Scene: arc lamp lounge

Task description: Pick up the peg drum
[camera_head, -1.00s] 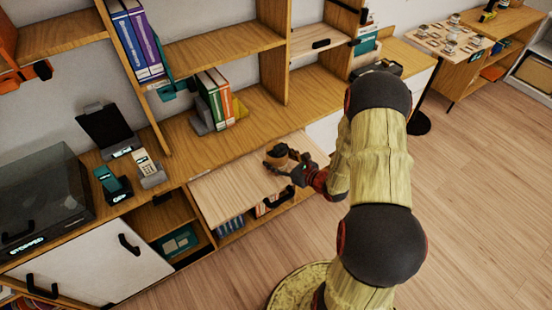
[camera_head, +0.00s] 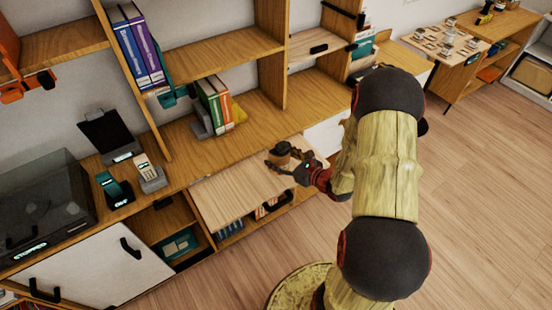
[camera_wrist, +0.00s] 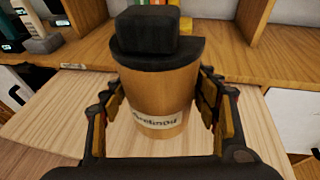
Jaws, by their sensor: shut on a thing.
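The peg drum (camera_wrist: 158,88) is a tan, wood-coloured tapered drum with a black lid and block on top and a pale printed label. It stands upright between the fingers of my gripper (camera_wrist: 160,100) in the wrist view, with one finger on each side. My gripper (camera_head: 288,166) is shut on it. In the head view the drum (camera_head: 281,155) shows small, over the pale wooden drop leaf (camera_head: 225,199). I cannot tell whether its base touches the leaf.
Behind stands a wooden shelf unit with green and orange books (camera_head: 216,105) and purple binders (camera_head: 137,48). Left are a phone (camera_head: 149,173), a clipboard stand (camera_head: 108,136) and a dark-lidded turntable (camera_head: 42,205). The leaf's left part is bare. Open floor lies to the right.

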